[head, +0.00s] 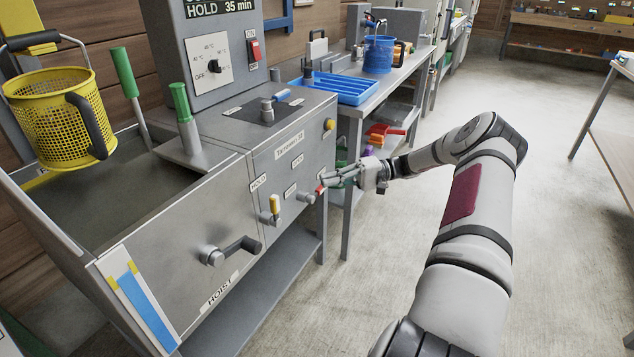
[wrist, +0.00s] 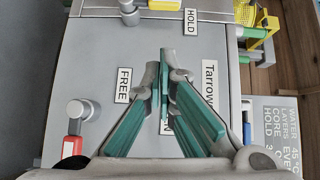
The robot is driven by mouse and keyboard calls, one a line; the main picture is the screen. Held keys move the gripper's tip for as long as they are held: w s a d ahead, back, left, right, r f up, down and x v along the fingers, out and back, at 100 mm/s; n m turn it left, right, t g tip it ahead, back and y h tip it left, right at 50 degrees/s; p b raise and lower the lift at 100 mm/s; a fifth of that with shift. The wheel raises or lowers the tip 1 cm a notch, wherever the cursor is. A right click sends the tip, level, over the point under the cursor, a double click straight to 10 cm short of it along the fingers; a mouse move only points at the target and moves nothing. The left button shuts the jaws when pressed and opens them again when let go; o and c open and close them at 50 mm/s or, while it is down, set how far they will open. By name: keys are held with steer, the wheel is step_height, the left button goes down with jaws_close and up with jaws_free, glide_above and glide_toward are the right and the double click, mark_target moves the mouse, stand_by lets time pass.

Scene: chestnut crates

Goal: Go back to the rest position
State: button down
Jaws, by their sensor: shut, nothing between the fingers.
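My gripper (head: 330,178) is at the front face of the grey machine (head: 225,190), at its right end, beside a small red-tipped lever (head: 320,189). In the wrist view my gripper's teal-padded fingers (wrist: 165,95) come together at the tips with nothing between them. They point at the panel between the FREE label (wrist: 124,85) and the Tarrow label. The red-handled lever (wrist: 73,140) is apart from the fingers, to their left. I cannot tell how far the tips are from the panel.
A yellow mesh basket (head: 62,118) hangs over the machine's open tank. A yellow-handled lever (head: 275,204) and a black crank (head: 240,245) stick out of the front. A blue tray (head: 345,88) and blue basket (head: 379,54) stand on the bench behind. The floor (head: 560,230) at right is clear.

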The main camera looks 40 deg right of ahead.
steer(key=shift+s+d, duration=0.2)
steer(key=shift+d, duration=0.15)
stand_by(0.3)
steer(key=s+a+r+n+g+h, duration=0.1)
steer(key=s+a+r+g+h, duration=0.2)
steer(key=a+r, duration=0.35)
steer(key=s+a+r+n+g+h, duration=0.1)
steer(key=s+a+r+g+h, duration=0.2)
steer(key=a, duration=0.7)
steer(key=s+a+r+n+g+h, duration=0.1)
steer(key=s+a+r+g+h, duration=0.2)
steer(key=a+r, duration=0.45)
steer(key=s+a+r+n+h, duration=0.1)
steer(key=s+a+r+h, duration=0.1)
steer(key=s+a, duration=0.3)
steer(key=s+a+r+h, duration=0.2)
steer(key=s+h, duration=0.1)
steer(key=s, duration=0.5)
steer(key=s+f+t+h, duration=0.2)
steer(key=s, duration=1.1)
step_height(320, 180, up, 25)
steer(key=t+p, duration=0.4)
steer(key=p, duration=1.9)
steer(key=shift+d+p, duration=0.15)
steer(key=shift+p, duration=0.25)
